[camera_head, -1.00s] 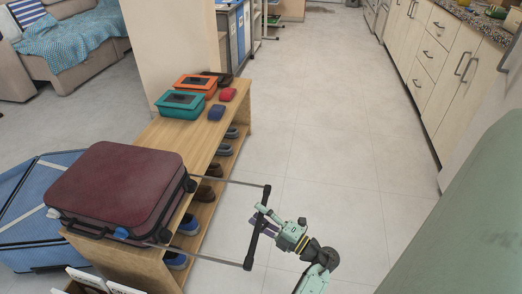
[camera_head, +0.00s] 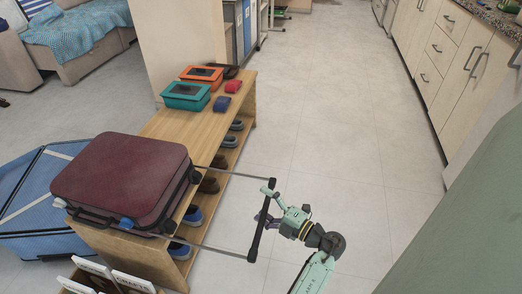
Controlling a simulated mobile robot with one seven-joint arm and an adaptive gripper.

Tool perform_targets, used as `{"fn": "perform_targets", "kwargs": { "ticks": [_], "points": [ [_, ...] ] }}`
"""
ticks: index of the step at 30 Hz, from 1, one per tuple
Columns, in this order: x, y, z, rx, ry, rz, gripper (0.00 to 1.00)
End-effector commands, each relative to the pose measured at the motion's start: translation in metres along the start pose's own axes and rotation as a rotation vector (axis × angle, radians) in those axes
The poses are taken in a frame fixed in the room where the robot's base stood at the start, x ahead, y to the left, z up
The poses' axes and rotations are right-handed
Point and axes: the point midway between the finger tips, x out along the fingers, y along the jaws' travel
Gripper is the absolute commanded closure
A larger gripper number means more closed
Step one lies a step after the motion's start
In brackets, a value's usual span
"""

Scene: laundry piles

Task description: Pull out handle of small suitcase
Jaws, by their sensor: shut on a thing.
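The small suitcase (camera_head: 130,178) is dark red with black trim and lies flat on the near end of the wooden shoe bench. Its handle (camera_head: 257,238) is extended to the right on two thin metal rods, with a dark crossbar out over the floor. My gripper (camera_head: 265,206) is at the crossbar, around its middle to far part, and is shut on it. The exact finger contact is small and partly hidden.
The bench (camera_head: 170,126) holds a teal box (camera_head: 186,97), an orange box (camera_head: 202,75) and smaller items, with shoes below. A large blue suitcase (camera_head: 30,215) is at left. Kitchen cabinets (camera_head: 455,75) line the right. The tiled floor (camera_head: 340,120) between is clear.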

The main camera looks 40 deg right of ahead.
Motion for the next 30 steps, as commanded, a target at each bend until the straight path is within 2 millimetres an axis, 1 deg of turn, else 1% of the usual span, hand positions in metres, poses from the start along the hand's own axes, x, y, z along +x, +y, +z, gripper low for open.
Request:
{"fn": "perform_targets", "kwargs": {
  "ticks": [1,17,18,19,20,21,30],
  "points": [
    [-0.009,0.016,0.004,-0.017,-0.007,0.025,0.28],
    [-0.046,0.010,0.005,-0.019,-0.011,0.025,0.37],
    [-0.049,0.010,0.005,-0.019,-0.012,0.025,0.39],
    [-0.051,0.009,0.005,-0.019,-0.011,0.025,0.49],
    [-0.052,0.008,0.004,-0.018,-0.011,0.024,0.60],
    [-0.055,0.007,0.004,-0.017,-0.010,0.023,0.63],
    [-0.073,-0.001,0.003,-0.012,-0.005,0.019,0.63]
  ]
}}
